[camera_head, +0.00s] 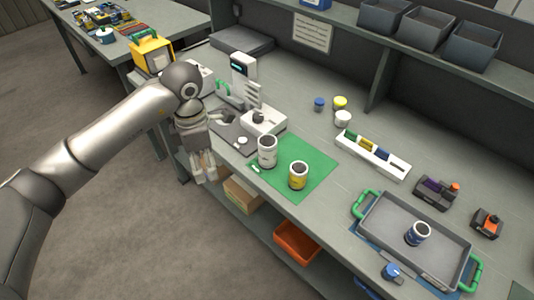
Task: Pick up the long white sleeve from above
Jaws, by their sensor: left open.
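The long white sleeve (267,152) stands upright on the left part of a green mat (316,160) on the workbench. It has a dark open top and looks like a hollow cylinder. My left gripper (205,175) points down, open and empty, at the bench's front edge. It is to the left of the white sleeve and clear of it. My right gripper is not in view.
A yellow-banded sleeve (298,176) stands right of the white one. A gantry-like machine (246,80) stands behind left. A white rack (386,166) lies behind. Bench space between mat and tray is free.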

